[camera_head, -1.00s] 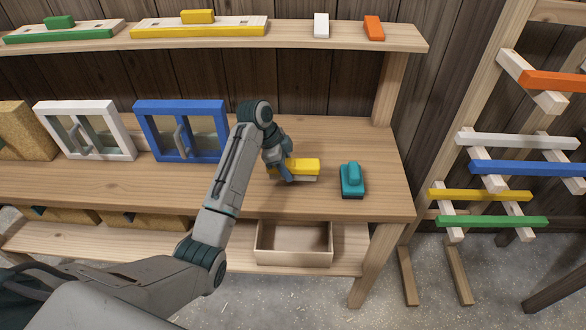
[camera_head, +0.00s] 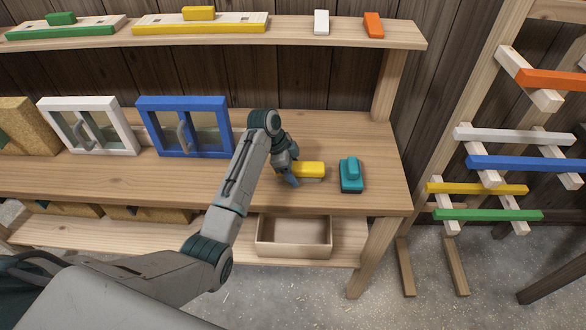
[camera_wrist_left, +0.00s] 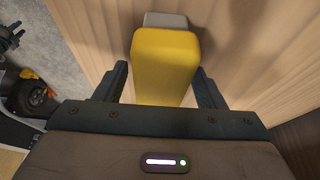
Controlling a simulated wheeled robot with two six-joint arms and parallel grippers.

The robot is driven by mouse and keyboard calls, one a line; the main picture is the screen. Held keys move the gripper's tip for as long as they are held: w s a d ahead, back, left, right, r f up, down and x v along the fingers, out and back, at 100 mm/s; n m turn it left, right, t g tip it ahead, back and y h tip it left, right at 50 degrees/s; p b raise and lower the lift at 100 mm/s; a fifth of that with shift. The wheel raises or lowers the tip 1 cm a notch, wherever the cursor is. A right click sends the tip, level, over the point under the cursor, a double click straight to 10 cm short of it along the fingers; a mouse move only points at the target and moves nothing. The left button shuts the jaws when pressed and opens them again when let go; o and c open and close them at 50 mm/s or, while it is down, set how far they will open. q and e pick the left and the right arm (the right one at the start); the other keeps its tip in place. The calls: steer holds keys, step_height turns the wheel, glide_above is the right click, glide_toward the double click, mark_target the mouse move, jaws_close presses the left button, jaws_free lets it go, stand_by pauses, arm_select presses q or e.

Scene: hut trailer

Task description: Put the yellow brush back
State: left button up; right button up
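The yellow brush (camera_head: 309,169) is at the right part of the workbench, left of a teal brush (camera_head: 351,175). It has a yellow body with a pale grey part underneath. My left gripper (camera_head: 288,173) is at its left end and covers that end. My right gripper is not in view.
An open box (camera_head: 294,252) is on the lower shelf. The blue window frame (camera_head: 184,101) and white window frame (camera_head: 88,102) stand to the left. An upper shelf (camera_head: 290,36) holds coloured blocks. A rack with coloured bars (camera_head: 520,164) is at the right.

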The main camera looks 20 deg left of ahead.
arm_select(q)
steer(key=shift+r, duration=0.15)
steer(key=shift+a+r, duration=0.1)
steer(key=shift+r, duration=0.1)
steer(key=b+v, duration=0.3)
steer(key=v, duration=0.5)
steer(key=shift+a+r, duration=0.1)
steer(key=p+v, duration=0.1)
steer(key=v, duration=0.1)
steer(key=shift+r, duration=0.35)
steer(key=shift+s+a+r, duration=0.2)
steer(key=shift+r, duration=0.1)
steer(key=shift+w, duration=0.1)
